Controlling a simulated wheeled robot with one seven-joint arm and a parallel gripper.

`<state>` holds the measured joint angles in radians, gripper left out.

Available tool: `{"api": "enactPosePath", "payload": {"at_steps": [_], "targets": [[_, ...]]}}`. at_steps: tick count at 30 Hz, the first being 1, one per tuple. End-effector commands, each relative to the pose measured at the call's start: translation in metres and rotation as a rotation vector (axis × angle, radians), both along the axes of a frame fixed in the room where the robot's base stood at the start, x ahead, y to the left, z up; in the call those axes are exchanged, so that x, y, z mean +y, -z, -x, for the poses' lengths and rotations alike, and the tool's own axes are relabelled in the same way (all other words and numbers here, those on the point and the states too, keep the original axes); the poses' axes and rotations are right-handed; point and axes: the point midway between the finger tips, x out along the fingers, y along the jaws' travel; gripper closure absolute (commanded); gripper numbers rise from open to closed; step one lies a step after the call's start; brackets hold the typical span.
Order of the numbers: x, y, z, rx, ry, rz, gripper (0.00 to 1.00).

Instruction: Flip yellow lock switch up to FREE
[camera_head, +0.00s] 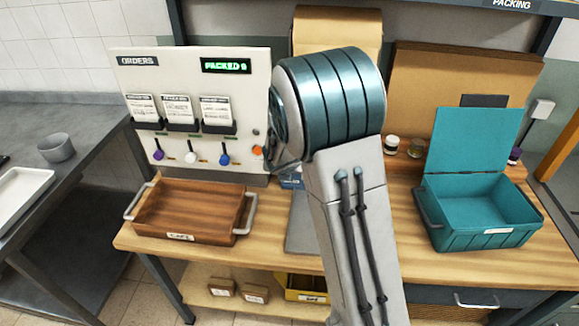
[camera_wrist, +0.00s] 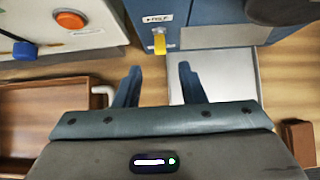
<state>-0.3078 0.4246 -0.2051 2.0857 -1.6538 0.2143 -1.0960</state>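The yellow lock switch (camera_wrist: 160,44) shows in the wrist view as a small yellow tab on the front of a blue unit (camera_wrist: 205,14). It lies just below a white label (camera_wrist: 158,18) whose small print seems to read FREE. My gripper (camera_wrist: 158,70) is open and empty, its two blue fingers apart. In the picture the switch is beyond the fingertips and between their lines, apparently not touched. In the head view my arm hides the switch and gripper; only a sliver of the blue unit (camera_head: 291,182) shows.
The orders panel (camera_head: 190,75) with coloured knobs and an orange button (camera_wrist: 70,19) stands to the left. A wooden tray (camera_head: 190,209) lies below it. A grey plate (camera_wrist: 215,75) lies by the blue unit. An open teal box (camera_head: 480,236) stands at right.

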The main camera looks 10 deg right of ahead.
Motion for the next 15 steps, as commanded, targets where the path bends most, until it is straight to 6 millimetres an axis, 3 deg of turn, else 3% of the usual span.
{"api": "enactPosePath", "payload": {"at_steps": [1, 6, 15], "targets": [[0.003, -0.013, 0.007, -0.001, -0.001, -0.001, 0.64], [0.009, -0.031, 0.023, -0.001, -0.001, -0.001, 0.64], [0.011, -0.039, 0.033, 0.001, -0.001, 0.002, 0.64]]}}
